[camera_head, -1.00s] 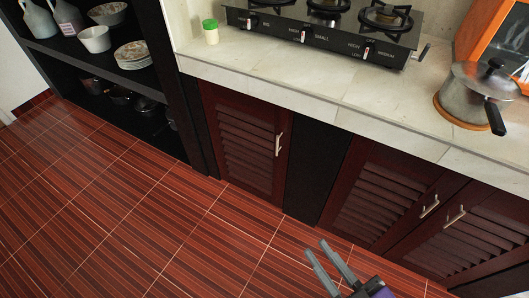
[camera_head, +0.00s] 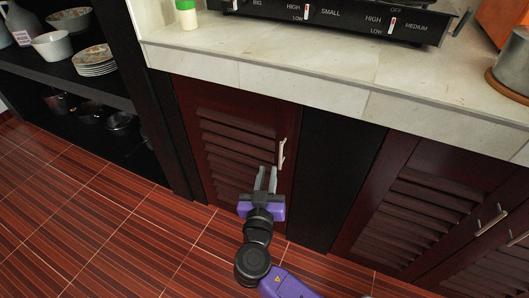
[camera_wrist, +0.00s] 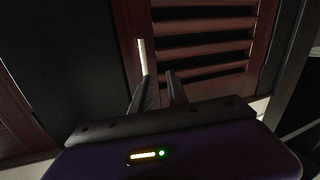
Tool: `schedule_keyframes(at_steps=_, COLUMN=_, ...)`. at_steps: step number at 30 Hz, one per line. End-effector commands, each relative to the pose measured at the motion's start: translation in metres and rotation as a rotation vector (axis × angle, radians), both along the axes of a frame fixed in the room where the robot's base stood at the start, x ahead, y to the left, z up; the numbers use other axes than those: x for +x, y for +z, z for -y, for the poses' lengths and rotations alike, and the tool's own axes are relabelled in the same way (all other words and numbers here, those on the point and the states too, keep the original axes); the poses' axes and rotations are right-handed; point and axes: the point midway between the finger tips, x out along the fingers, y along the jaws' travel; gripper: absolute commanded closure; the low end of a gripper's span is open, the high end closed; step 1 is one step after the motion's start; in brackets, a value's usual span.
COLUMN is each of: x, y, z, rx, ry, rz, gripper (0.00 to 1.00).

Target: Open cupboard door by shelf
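The cupboard door by the shelf (camera_head: 232,128) is dark red-brown with louvred slats, and it is closed. Its upright metal handle (camera_head: 282,153) is near the door's right edge. My gripper (camera_head: 266,172) is in front of the door, just left of and below the handle, fingers pointing up toward it. The fingers are apart with nothing between them. In the wrist view the handle (camera_wrist: 142,56) stands beyond the tip of the left finger of my gripper (camera_wrist: 159,77). I cannot tell whether that finger touches it.
A black open shelf (camera_head: 165,120) with bowls and plates (camera_head: 94,61) stands left of the door. The stone counter (camera_head: 300,62) overhangs above, bearing a gas stove (camera_head: 345,17). A dark panel (camera_head: 333,170) and another louvred door (camera_head: 430,205) are to the right. The tiled floor (camera_head: 100,220) is clear.

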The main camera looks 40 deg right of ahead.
Motion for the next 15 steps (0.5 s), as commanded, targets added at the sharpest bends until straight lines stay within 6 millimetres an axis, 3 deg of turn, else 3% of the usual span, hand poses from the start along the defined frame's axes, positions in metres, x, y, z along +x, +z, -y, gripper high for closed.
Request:
schedule_keyframes(at_steps=6, x=-0.020, y=0.006, z=0.014, rx=0.037, ry=-0.097, rz=0.114, gripper=0.80)
schedule_keyframes(at_steps=11, x=-0.015, y=0.005, z=0.022, rx=0.051, ry=-0.100, rz=0.135, gripper=0.80)
schedule_keyframes(at_steps=15, x=-0.005, y=0.005, z=0.040, rx=0.052, ry=-0.102, rz=0.135, gripper=0.80)
